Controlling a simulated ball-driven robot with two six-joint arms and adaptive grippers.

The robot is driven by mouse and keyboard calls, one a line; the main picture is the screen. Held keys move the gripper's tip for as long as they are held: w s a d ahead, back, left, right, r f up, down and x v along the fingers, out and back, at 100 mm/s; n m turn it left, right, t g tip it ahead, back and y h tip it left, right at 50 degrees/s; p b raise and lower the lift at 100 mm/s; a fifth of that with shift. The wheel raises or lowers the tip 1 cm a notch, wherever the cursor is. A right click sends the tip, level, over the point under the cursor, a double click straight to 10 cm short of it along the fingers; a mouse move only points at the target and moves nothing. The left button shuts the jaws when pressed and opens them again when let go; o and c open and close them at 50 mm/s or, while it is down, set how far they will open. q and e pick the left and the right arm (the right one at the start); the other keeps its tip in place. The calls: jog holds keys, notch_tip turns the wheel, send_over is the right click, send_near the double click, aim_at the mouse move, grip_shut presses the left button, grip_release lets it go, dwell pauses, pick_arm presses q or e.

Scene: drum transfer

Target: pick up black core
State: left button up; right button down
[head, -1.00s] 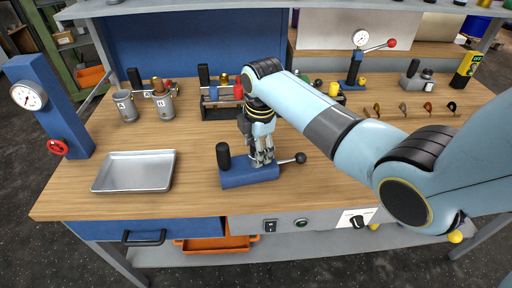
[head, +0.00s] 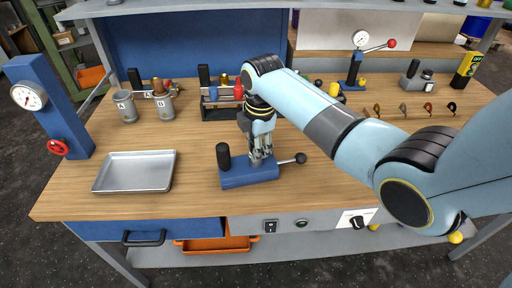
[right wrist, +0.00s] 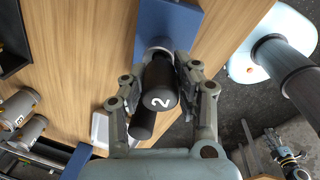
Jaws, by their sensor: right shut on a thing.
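A black core marked "2" (right wrist: 160,90) stands between the fingers of my right gripper (right wrist: 162,72) in the right wrist view. Its numbered end faces the camera, and a silver collar shows behind it. The fingers are shut on its sides. In the head view, my right gripper (head: 261,155) points down over the blue fixture (head: 248,177), and its fingers hide the core there. The fixture has a black upright post (head: 223,156) on its left and a lever with a black ball (head: 300,158) on its right.
A silver tray (head: 134,172) lies left of the fixture, with bare table between. A blue gauge stand (head: 48,105) is at the far left.

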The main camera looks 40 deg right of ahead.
jog(key=r, duration=0.4)
jog(key=shift+s+d, duration=0.25)
jog(key=shift+d, duration=0.1)
jog(key=s+d+r, duration=0.3)
jog(key=s+d, duration=0.5)
jog(key=d, duration=0.1)
jog(key=shift+g+y, duration=0.3)
jog(key=shift+g, duration=0.3)
jog(key=w+a+p, duration=0.2)
jog(key=w+a, duration=0.1)
jog(key=w+a+r+p, duration=0.1)
jog(key=w+a+p, duration=0.1)
jog(key=a+p, duration=0.1)
jog(key=w+a+p, duration=0.3)
jog(key=shift+w+a+r, duration=0.2)
jog(key=shift+w+r, duration=0.15)
jog(key=shift+r, duration=0.05)
jog(key=shift+w+r, duration=0.25)
jog(key=shift+r, duration=0.05)
jog(key=shift+a, duration=0.1)
